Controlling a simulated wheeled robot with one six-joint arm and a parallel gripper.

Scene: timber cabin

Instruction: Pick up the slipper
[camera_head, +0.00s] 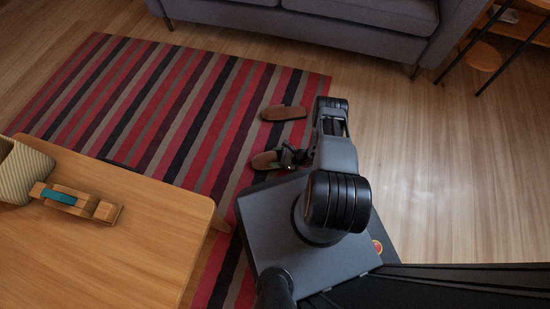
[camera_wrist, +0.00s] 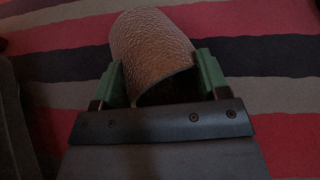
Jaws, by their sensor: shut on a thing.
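Two brown slippers show in the head view. One slipper (camera_head: 283,113) lies on the striped rug, clear of my arm. The other slipper (camera_head: 263,160) is nearer to me, at the end of my arm. My gripper (camera_head: 290,156) is at its right end. In the wrist view, my gripper (camera_wrist: 160,82) has its green fingers on both sides of the textured brown slipper (camera_wrist: 152,40) and is shut on it. The rug shows close behind the slipper. I cannot tell whether the slipper is touching the rug or lifted off it.
A striped rug (camera_head: 150,95) covers the floor at left and centre. A wooden table (camera_head: 130,240) stands at lower left with a wooden block-like object (camera_head: 75,201) and a woven basket (camera_head: 22,172). A grey sofa (camera_head: 320,30) is at the back. Bare floor (camera_head: 460,170) is free at right.

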